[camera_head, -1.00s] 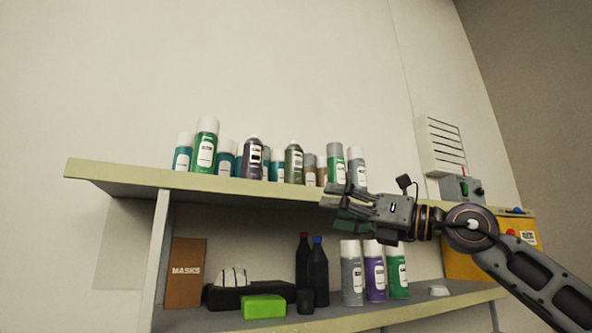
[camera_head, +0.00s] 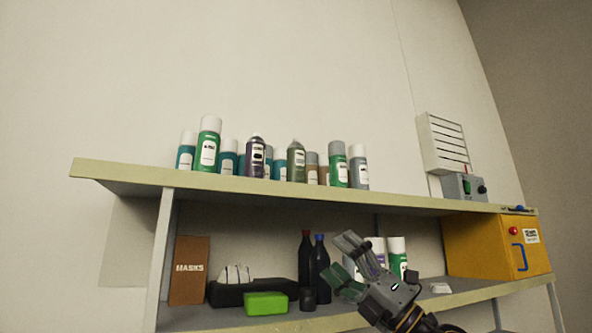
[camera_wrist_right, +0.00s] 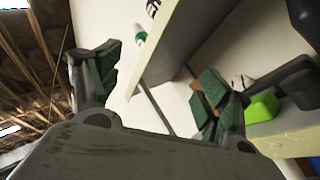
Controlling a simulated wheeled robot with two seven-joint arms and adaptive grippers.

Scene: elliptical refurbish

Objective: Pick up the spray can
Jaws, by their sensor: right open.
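Several spray cans stand upright in a row on the upper shelf, among them a tall green can with a white cap (camera_head: 208,146), a purple-dark can (camera_head: 255,158), an olive can (camera_head: 296,162) and a green can with a grey cap (camera_head: 338,166). On the lower shelf a green can with a white cap (camera_head: 397,258) stands partly hidden behind my right gripper (camera_head: 346,262). That gripper is open and empty, in front of the lower shelf, its fingers pointing up and left. The right wrist view shows its spread fingers (camera_wrist_right: 155,85). My left gripper is out of view.
The upper shelf (camera_head: 120,174) overhangs the lower one. The lower shelf holds a box marked MASKS (camera_head: 188,270), a black case (camera_head: 225,295), a lime green block (camera_head: 266,304), dark bottles (camera_head: 320,270) and a yellow cabinet (camera_head: 480,246) at right.

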